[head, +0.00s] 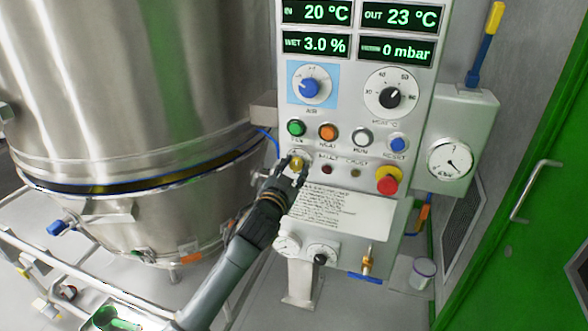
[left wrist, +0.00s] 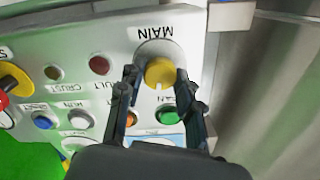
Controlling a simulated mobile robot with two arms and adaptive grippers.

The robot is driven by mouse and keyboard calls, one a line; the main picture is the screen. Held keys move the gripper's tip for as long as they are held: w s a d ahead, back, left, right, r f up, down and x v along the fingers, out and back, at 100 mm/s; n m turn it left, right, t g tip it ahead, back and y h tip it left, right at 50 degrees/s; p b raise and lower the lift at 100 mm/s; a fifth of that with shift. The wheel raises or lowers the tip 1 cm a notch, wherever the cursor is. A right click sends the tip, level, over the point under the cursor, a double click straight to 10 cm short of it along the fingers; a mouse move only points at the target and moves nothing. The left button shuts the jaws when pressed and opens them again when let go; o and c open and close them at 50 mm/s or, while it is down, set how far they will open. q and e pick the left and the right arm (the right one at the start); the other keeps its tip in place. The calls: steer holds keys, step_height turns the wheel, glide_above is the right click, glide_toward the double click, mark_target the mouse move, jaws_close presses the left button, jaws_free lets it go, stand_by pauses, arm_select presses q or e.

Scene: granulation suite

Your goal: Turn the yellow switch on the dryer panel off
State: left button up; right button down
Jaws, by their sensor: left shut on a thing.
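The yellow switch (head: 297,162) sits at the left edge of the dryer panel (head: 342,107), below the green button. In the left wrist view the yellow switch (left wrist: 160,72) is a round knob on a grey disc under the upside-down label MAIN. My left gripper (head: 295,170) reaches up to it from below. In the left wrist view my left gripper (left wrist: 160,78) has one finger on each side of the knob and is shut on it. The fingers hide part of the knob's sides. My right gripper is not in view.
A green button (head: 296,128), an orange button (head: 328,132) and a blue button (head: 398,144) are above the switch. A red emergency knob (head: 388,181) is to the right. The steel vessel (head: 120,80) stands close on the left. A green door (head: 510,230) is at the right.

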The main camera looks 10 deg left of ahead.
arm_select(q)
steer(key=n, duration=0.4)
steer(key=shift+p, duration=0.4)
steer(key=n+p, duration=0.1)
steer(key=n, duration=0.3)
steer(key=shift+n, duration=0.3)
steer(key=shift+p, duration=0.3)
steer(key=o, duration=1.2)
steer(key=shift+c, duration=0.2)
steer(key=s+a, duration=0.1)
steer(key=s, duration=1.1)
steer(key=shift+a, duration=0.1)
